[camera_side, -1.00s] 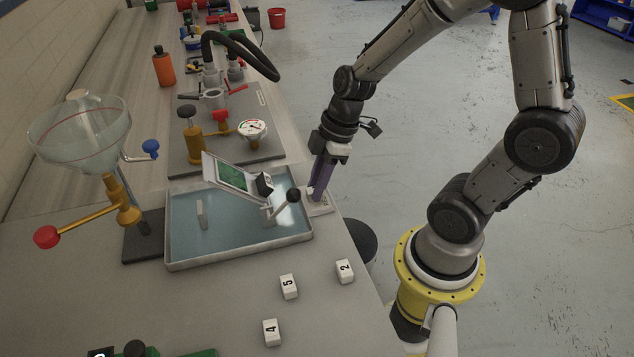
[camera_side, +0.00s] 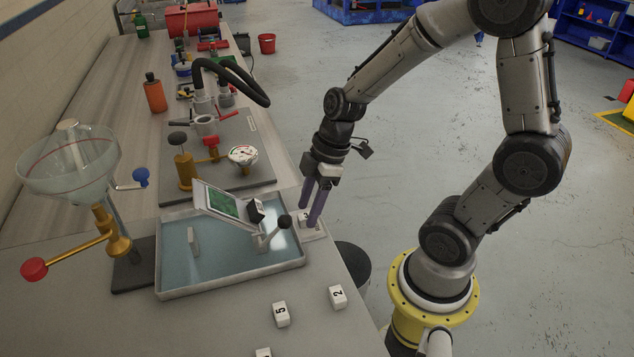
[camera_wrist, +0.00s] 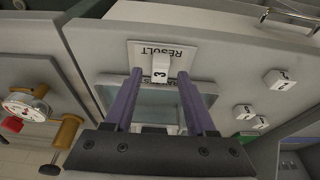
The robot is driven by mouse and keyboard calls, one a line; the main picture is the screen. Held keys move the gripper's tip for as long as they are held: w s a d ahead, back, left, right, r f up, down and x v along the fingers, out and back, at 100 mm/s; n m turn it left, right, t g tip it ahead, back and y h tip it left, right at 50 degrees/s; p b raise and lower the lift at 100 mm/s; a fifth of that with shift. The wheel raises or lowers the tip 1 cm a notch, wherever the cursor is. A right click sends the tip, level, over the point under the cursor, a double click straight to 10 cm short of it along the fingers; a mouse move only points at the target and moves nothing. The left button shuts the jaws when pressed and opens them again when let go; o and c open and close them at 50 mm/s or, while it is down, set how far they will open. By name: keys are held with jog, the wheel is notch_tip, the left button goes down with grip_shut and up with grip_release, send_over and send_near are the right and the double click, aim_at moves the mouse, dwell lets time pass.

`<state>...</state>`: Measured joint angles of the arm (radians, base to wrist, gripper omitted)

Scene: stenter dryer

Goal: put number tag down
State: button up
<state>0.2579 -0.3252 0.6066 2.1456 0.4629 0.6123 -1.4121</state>
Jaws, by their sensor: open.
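A white number tag marked 3 (camera_wrist: 160,74) rests on the pale RESULT plate (camera_wrist: 137,57) at the bench edge. It also shows in the side view (camera_side: 305,217), partly hidden by my fingers. My gripper (camera_side: 310,213) is open, with its two purple fingers pointing down at the plate. In the wrist view the fingertips stand on either side of the tag, with a gap on each side. I cannot tell how far the tips are above the plate.
A shallow tray (camera_side: 228,286) with a tilted green-screened panel (camera_side: 217,202) and a black-knobbed lever (camera_side: 284,222) is just left of the plate. Loose tags 2 (camera_side: 338,297) and 5 (camera_side: 281,314) lie nearer the camera. A glass funnel (camera_side: 68,165) stands far left.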

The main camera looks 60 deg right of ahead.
jog(key=v, duration=1.1)
jog(key=s+a+r+m+t+h, duration=0.2)
jog(key=s+a+r+m+t, duration=0.1)
jog(key=s+m, duration=0.5)
jog(key=shift+s+a+m, duration=0.15)
jog(key=shift+a+m, duration=0.15)
jog(key=shift+m, duration=0.2)
jog(key=shift+r, duration=0.15)
dwell(0.4)
